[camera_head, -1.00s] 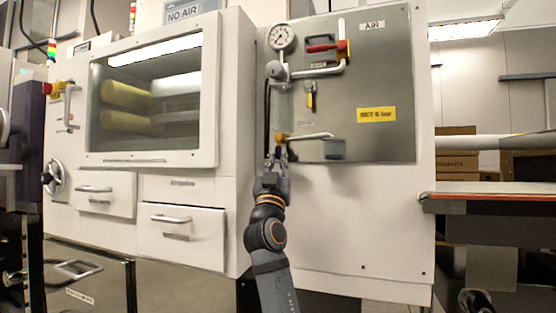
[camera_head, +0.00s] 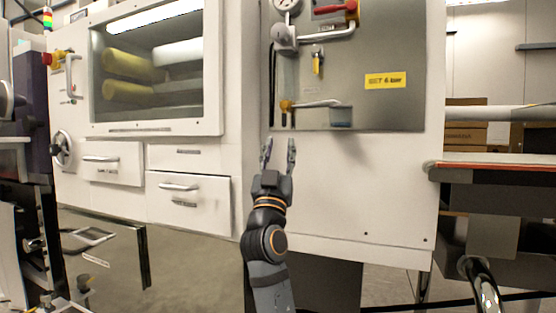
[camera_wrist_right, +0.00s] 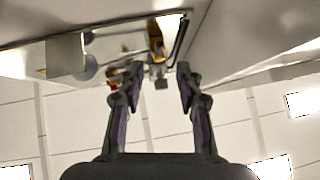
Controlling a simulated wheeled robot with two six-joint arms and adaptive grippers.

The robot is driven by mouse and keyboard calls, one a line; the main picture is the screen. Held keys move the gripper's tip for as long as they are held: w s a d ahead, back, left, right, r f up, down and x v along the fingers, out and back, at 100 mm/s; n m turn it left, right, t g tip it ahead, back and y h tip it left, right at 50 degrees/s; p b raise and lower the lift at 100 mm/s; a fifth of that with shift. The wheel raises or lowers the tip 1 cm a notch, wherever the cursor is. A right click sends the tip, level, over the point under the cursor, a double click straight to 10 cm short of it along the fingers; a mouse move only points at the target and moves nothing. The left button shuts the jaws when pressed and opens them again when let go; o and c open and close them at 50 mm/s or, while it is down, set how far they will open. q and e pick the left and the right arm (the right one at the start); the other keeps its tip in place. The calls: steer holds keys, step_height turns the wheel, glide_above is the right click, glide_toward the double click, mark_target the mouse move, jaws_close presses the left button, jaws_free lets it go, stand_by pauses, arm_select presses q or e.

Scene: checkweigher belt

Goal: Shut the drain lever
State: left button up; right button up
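The drain lever (camera_head: 318,103) is a pale, slim handle low on the grey metal panel. It lies nearly horizontal, pointing right from a small brass-yellow fitting (camera_head: 287,106). My left gripper is not in view.
Above on the panel (camera_head: 400,50) are a gauge (camera_head: 286,5), a red handle (camera_head: 328,9), a yellow tag (camera_head: 317,62) and a yellow label (camera_head: 385,80). Drawers (camera_head: 188,203) with handles are to the left, and a conveyor (camera_head: 495,168) is to the right.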

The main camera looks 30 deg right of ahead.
steer(key=shift+v, duration=1.95)
